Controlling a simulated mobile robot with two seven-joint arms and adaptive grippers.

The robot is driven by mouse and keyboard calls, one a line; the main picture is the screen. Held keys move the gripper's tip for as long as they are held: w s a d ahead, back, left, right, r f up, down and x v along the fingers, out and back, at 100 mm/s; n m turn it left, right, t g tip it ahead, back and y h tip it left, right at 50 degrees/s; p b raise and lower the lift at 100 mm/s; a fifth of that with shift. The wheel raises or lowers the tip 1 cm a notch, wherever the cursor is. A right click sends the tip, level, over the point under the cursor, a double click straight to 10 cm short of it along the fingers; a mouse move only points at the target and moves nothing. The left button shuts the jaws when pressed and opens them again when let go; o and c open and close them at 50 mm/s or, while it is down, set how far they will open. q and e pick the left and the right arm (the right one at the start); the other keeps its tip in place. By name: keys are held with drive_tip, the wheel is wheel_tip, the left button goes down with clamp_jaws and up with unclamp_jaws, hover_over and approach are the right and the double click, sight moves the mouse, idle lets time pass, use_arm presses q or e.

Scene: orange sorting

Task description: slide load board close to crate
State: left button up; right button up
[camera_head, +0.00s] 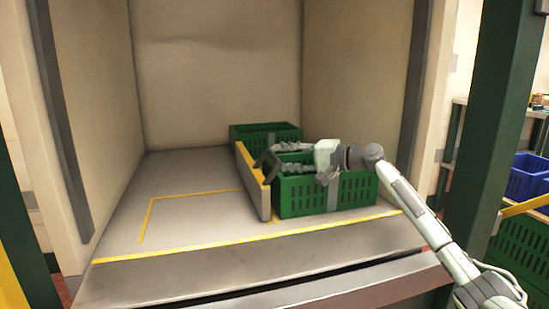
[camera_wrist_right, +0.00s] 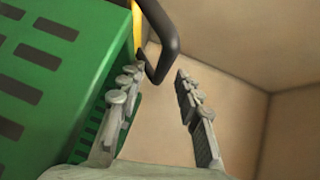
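The load board (camera_head: 254,193) is a grey upright panel with a yellow top edge. It stands along the left side of the front green crate (camera_head: 298,198), with only a narrow gap or none showing between them. A black handle (camera_head: 266,163) sits on the board; it also shows in the right wrist view (camera_wrist_right: 165,35). My right gripper (camera_head: 279,160) reaches in from the right over the front crate. Its fingers (camera_wrist_right: 159,74) are spread apart, with the handle's bend between or just beyond the fingertips. I cannot tell whether they touch it. My left gripper is not in view.
A second green crate (camera_head: 247,131) stands behind. The floor of the bay left of the board is clear, marked with yellow lines (camera_head: 190,195). Walls close the back and sides. Blue and green crates (camera_head: 525,180) stand outside at the right, beyond a dark green post (camera_head: 490,130).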

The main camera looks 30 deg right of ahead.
drive_tip(key=shift+v, duration=2.3)
